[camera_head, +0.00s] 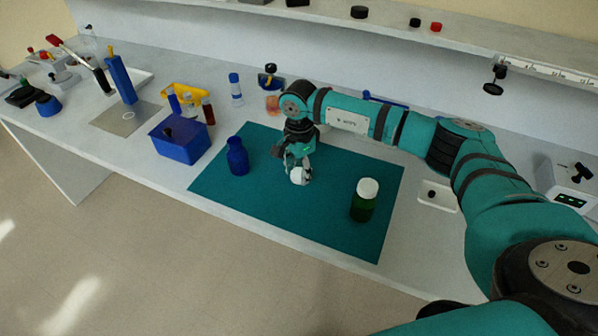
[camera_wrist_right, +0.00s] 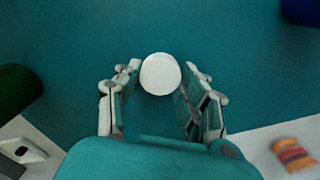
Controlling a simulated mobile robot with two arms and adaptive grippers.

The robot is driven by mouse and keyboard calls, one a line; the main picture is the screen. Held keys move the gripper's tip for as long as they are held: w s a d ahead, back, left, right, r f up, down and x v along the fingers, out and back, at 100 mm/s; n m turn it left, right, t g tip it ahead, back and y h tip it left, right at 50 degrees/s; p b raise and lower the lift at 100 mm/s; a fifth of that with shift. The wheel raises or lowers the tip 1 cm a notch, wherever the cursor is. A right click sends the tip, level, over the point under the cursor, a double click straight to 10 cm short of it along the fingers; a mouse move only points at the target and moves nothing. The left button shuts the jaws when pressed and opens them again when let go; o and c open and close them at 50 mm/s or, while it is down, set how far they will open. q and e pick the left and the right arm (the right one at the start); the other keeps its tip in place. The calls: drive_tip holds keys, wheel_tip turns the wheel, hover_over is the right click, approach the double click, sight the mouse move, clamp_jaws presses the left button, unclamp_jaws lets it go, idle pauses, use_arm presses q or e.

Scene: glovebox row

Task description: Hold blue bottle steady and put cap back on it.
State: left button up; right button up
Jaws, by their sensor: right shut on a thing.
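The blue bottle (camera_head: 237,157) stands upright and uncapped on the teal mat (camera_head: 330,235). A blue shape at the top right corner of the right wrist view (camera_wrist_right: 302,10) appears to be its edge. My right gripper (camera_head: 298,172) is shut on the white cap (camera_head: 299,176), to the right of the blue bottle and apart from it. In the right wrist view the round white cap (camera_wrist_right: 160,74) sits between the fingertips. My left gripper is not in view.
A green bottle with a white cap (camera_head: 364,200) stands on the mat's right part. A blue box (camera_head: 180,140) stands left of the mat. Behind are a yellow rack (camera_head: 183,92) and a blue-and-white bottle (camera_head: 236,90). The mat's front is clear.

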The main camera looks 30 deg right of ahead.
sight(299, 173)
drive_tip(key=shift+r, duration=0.6)
wheel_tip(299, 173, up, 2)
drive_tip(key=shift+r+b, duration=0.1)
drive_tip(key=shift+b, duration=0.65)
drive_tip(key=s+a+b, duration=0.1)
drive_tip(key=s+a, duration=0.1)
drive_tip(key=s, duration=0.2)
drive_tip(key=s+a+r+b, duration=0.1)
drive_tip(key=s+a, duration=0.1)
drive_tip(key=s, duration=0.3)
drive_tip(key=s+a+b, duration=0.1)
drive_tip(key=s+a, duration=0.2)
drive_tip(key=s, duration=0.2)
drive_tip(key=shift+s+r, duration=0.25)
